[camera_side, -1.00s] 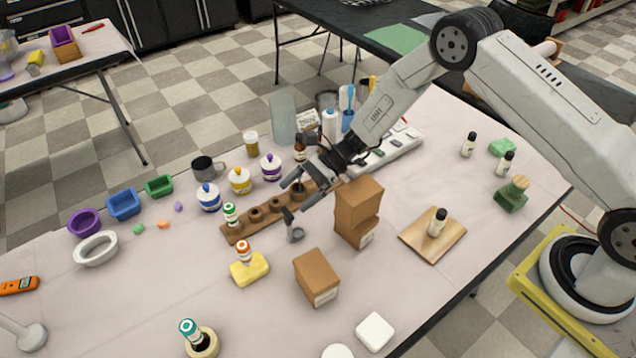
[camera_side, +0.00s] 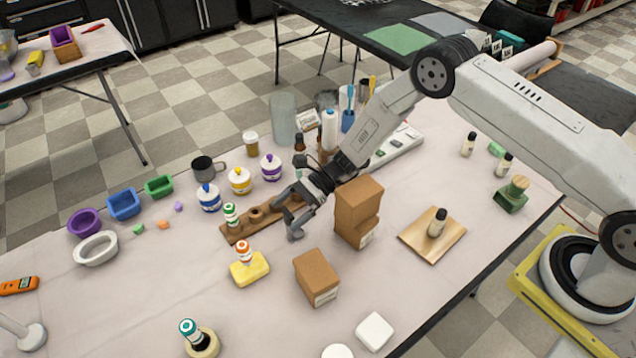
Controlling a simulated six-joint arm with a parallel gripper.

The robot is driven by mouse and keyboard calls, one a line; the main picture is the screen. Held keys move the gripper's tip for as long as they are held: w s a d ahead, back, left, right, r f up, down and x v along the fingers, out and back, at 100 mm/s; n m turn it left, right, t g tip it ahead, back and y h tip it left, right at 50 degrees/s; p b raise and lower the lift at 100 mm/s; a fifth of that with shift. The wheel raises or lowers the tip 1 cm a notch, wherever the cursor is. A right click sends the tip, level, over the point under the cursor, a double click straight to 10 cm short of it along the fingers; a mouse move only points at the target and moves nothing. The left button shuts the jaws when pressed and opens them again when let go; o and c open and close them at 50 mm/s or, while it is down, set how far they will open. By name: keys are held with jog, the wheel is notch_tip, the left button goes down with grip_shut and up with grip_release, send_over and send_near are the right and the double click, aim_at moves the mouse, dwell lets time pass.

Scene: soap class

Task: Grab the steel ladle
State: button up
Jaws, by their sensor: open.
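My gripper (camera_side: 286,216) is open, its grey fingers spread low over the table at the right end of the brown wooden rack. One finger reaches over the rack and the other is nearer the front. The small steel ladle cannot be made out clearly now; the gripper covers the spot where it stood. I cannot tell whether a finger touches it.
Stacked brown boxes (camera_side: 357,212) stand close to the right of my gripper, and another brown box (camera_side: 316,277) is in front. The wooden rack (camera_side: 240,233) holds a green-capped bottle (camera_side: 231,213). A yellow soap (camera_side: 249,270) bears an orange-capped bottle.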

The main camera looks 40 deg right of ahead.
dwell(0.4)
grip_shut()
jog(key=shift+r, duration=0.15)
jog(key=shift+r, duration=4.85)
